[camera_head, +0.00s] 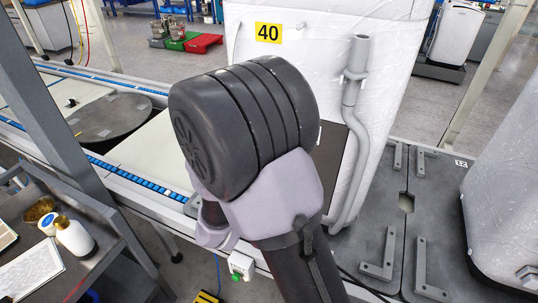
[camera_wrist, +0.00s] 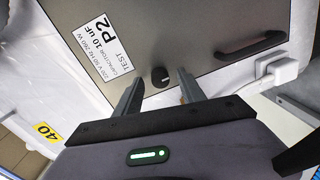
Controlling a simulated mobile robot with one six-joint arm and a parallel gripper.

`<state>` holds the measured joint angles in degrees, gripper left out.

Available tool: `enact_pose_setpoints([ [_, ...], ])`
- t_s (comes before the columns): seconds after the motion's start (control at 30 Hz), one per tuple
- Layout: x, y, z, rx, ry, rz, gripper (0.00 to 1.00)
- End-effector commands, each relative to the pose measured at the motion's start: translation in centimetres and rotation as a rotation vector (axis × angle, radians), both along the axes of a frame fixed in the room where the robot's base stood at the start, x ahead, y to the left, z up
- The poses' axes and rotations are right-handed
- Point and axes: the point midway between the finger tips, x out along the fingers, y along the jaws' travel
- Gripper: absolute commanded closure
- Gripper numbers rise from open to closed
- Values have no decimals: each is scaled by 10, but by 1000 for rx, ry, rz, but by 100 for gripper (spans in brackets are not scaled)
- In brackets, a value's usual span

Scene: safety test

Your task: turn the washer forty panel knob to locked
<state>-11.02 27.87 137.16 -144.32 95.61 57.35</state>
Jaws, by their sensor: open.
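The washer forty (camera_head: 398,52) is a white wrapped appliance with a yellow "40" label (camera_head: 268,33) in the head view; the label also shows at the lower left of the wrist view (camera_wrist: 47,132). In the wrist view a grey panel (camera_wrist: 210,35) carries a small round black knob (camera_wrist: 160,76). My gripper (camera_wrist: 160,84) is open, with one finger on each side of the knob. Gaps show between knob and fingers, and I cannot tell the depth between them. The knob's setting is too small to read. My arm hides the knob and gripper in the head view.
The panel has a white "P2" label (camera_wrist: 105,48) and a black handle (camera_wrist: 250,45). A white plug-like box (camera_wrist: 284,72) sits beside it. A grey bent pipe (camera_head: 352,100) runs down the washer's right side. A conveyor (camera_head: 140,175) lies left; another wrapped unit (camera_head: 510,190) stands right.

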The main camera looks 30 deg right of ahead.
Motion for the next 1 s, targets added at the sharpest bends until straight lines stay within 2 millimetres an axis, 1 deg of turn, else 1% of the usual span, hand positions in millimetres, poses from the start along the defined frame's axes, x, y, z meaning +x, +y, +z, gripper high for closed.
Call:
enact_pose_setpoints([
  [0.07,-2,3,1,0,1,1,53],
  [0.17,-10,16,3,1,3,5,53],
  [0.27,-28,39,6,0,3,8,53],
  [0.4,-58,78,10,-1,2,10,53],
  [0.5,-77,102,11,-2,3,9,53],
  [0.63,-96,124,12,-1,0,6,53],
  [0.7,-102,131,12,-1,0,3,53],
  [0.8,-107,136,11,0,0,1,53],
  [1.0,-108,137,11,0,0,-1,53],
])
